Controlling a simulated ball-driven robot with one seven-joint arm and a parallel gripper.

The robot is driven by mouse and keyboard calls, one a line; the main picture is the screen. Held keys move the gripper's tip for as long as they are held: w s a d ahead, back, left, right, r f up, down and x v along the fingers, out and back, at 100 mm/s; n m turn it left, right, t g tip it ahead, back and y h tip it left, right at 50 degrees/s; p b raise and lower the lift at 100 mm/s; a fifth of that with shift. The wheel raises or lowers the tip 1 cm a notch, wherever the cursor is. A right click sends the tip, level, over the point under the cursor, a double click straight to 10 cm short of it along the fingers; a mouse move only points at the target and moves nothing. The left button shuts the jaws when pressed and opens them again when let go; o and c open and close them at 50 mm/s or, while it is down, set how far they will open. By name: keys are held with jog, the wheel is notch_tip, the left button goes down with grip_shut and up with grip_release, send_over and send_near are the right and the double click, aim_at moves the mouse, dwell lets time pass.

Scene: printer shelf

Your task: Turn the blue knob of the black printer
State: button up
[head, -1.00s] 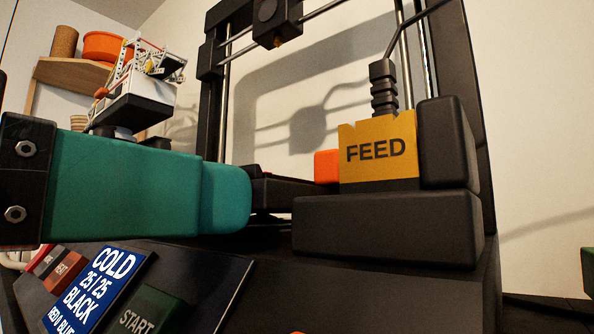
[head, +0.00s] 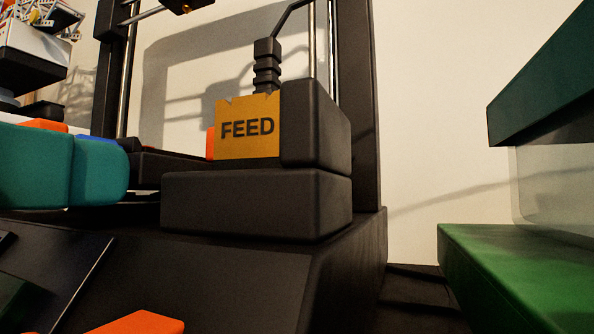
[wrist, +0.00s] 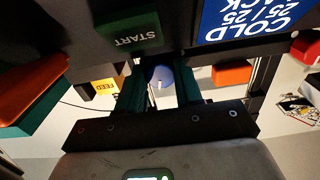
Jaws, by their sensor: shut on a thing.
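The black printer (head: 225,285) fills the middle of the head view, with its sloped front panel below. In the wrist view the blue knob (wrist: 159,76) is round with a pale pointer mark. It sits between the two teal fingers of my gripper (wrist: 160,88), which is shut on it. The wrist view also shows the green START button (wrist: 130,38) and the blue display (wrist: 250,18), upside down.
A yellow FEED block (head: 247,146) stands on the printer's right side. A green machine (head: 515,270) stands to the right, with a gap between. An orange part (head: 140,323) shows at the bottom edge. A white and black object (head: 32,60) stands at the upper left.

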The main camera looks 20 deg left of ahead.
jog(key=shift+c, duration=0.8)
jog(key=shift+w+m+b, duration=0.1)
jog(key=shift+m+b, duration=0.35)
jog(key=shift+m, duration=0.05)
jog(key=m+b, duration=0.1)
jog(key=m, duration=0.2)
jog(key=shift+m+b, duration=0.3)
jog(key=shift+m, duration=0.1)
jog(key=o, duration=1)
jog(key=shift+o, duration=0.2)
